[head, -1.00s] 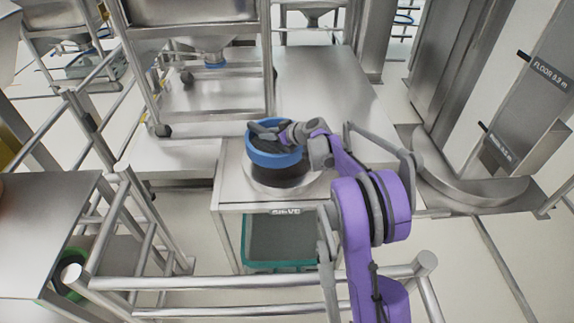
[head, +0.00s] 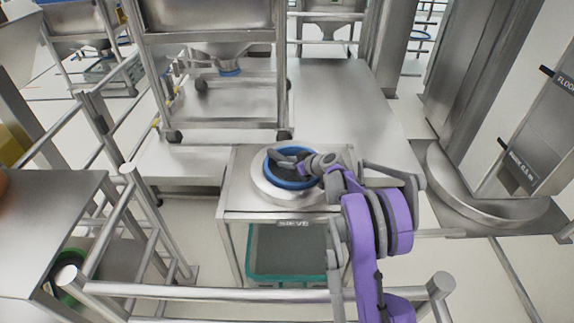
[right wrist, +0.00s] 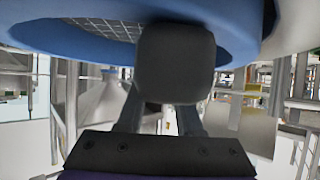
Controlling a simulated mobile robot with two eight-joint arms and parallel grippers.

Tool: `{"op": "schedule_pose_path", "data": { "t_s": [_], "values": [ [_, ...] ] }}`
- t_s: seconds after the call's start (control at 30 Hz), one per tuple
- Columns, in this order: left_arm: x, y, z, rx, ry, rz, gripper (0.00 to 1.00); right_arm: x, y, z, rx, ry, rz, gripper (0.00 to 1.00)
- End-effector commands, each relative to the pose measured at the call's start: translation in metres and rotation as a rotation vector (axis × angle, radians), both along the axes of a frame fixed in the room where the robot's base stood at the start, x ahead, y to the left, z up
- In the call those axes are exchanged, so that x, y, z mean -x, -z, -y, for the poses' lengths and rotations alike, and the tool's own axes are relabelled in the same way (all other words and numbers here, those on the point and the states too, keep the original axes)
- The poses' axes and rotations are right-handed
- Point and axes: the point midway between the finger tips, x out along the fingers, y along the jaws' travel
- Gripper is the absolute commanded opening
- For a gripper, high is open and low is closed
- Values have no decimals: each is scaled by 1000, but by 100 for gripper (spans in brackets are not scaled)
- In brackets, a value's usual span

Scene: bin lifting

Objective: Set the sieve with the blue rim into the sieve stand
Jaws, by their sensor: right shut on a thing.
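The sieve with the blue rim (head: 291,184) is low in the round metal ring of the sieve stand (head: 262,190), a steel table labelled SIEVE. Its dark side is hidden, and it looks about level. My right gripper (head: 288,159) is shut on the sieve at its rim, reaching over it from the right. In the right wrist view, the blue rim (right wrist: 60,38) and wire mesh lie above the gripper (right wrist: 175,65), whose front finger hides part of the rim. I cannot tell whether the sieve is fully seated. My left gripper is not in view.
A wheeled steel frame (head: 285,75) with a hopper stands behind the stand. A teal bin (head: 287,278) is under the stand. A steel railing (head: 250,293) crosses the front. A metal column (head: 490,200) stands at the right.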

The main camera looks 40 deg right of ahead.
Motion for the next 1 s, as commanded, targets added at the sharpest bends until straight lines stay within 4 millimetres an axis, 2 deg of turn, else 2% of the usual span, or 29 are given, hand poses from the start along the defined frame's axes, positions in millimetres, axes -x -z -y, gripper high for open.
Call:
{"op": "schedule_pose_path", "data": {
  "t_s": [0.37, 0.4, 0.53, 0.57, 0.9, 1.0],
  "values": [
    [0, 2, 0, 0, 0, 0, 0, 0, 6, 0, 0, 0, 1, 0],
    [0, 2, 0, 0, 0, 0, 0, 0, 7, 0, 0, 0, 0, 38],
    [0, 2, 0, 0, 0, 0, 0, 0, 7, 0, 0, 0, 0, 62],
    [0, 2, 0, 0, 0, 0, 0, 0, 6, 0, 0, 0, 0, 65],
    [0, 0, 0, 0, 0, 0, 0, 0, 2, 0, 0, 0, 0, 65],
    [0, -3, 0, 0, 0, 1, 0, 11, -4, 2, 0, 2, 0, 65]
  ]
}}
